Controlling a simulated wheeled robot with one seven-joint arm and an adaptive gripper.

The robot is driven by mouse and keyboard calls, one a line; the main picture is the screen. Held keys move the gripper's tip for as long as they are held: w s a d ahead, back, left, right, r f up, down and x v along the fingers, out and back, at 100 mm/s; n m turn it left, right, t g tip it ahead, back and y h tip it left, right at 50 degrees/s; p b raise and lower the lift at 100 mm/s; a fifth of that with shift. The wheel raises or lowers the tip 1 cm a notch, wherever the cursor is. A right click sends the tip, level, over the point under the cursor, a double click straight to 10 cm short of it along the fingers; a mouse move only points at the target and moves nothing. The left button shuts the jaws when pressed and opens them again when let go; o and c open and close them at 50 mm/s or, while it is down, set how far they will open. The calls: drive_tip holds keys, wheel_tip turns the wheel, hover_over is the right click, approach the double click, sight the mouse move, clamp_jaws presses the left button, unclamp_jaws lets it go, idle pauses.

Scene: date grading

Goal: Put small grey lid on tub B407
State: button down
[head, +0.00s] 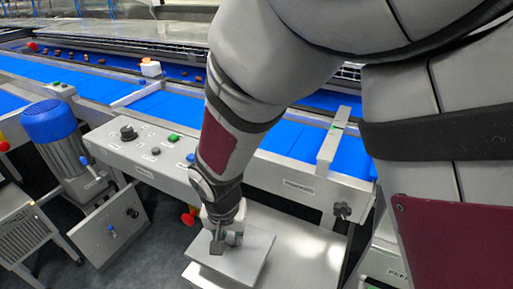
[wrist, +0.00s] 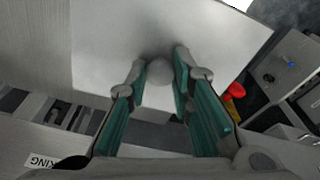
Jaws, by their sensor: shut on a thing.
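My gripper (head: 226,238) is low in front of the conveyor's control panel in the head view. In the wrist view its teal-padded fingers (wrist: 163,80) are shut on a round grey knob (wrist: 160,72). The knob belongs to a flat, pale grey square lid (wrist: 120,30), which fills much of the upper wrist view. In the head view the lid (head: 253,258) shows under my gripper, over a steel surface. Whether it touches that surface I cannot tell. No label B407 is readable, and I cannot make out the tub.
A steel surface (head: 308,262) extends right of the lid. The control panel (head: 150,150) with knobs and buttons is behind, and a red knob (head: 189,216) is close left of my arm; it also shows in the wrist view (wrist: 236,91). A blue motor (head: 50,122) stands left.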

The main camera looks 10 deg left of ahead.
drive_tip(key=shift+f, duration=0.35)
drive_tip(key=c, duration=0.9)
unclamp_jaws()
drive_tip(key=shift+c, duration=0.2)
drive_tip(key=shift+r, duration=0.15)
drive_tip(key=shift+r+p, duration=2.45)
drive_tip(key=shift+r, duration=0.95)
